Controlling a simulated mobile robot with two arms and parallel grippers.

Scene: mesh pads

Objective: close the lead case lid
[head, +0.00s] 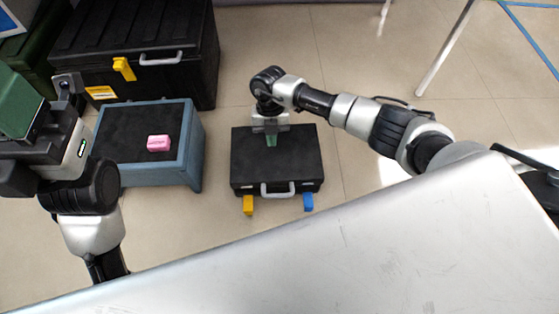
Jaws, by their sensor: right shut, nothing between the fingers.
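The lead case (292,165) is a black case on the floor in the middle of the head view, with a grey handle (277,193) on its near side. A yellow latch (248,205) and a blue latch (308,201) stick out at its near edge. Its lid looks down and flat, but I cannot tell whether it is fully seated. My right gripper (271,141) is shut and empty, its green fingertips pointing down over the far half of the lid. I cannot tell whether they touch. My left gripper (20,103) is partly cut off at the left edge.
A blue-grey box (192,150) with a dark top stands left of the case, a pink block (159,143) on it. A large black case (135,45) with a yellow latch stands behind. A pale table leg (447,47) stands at upper right.

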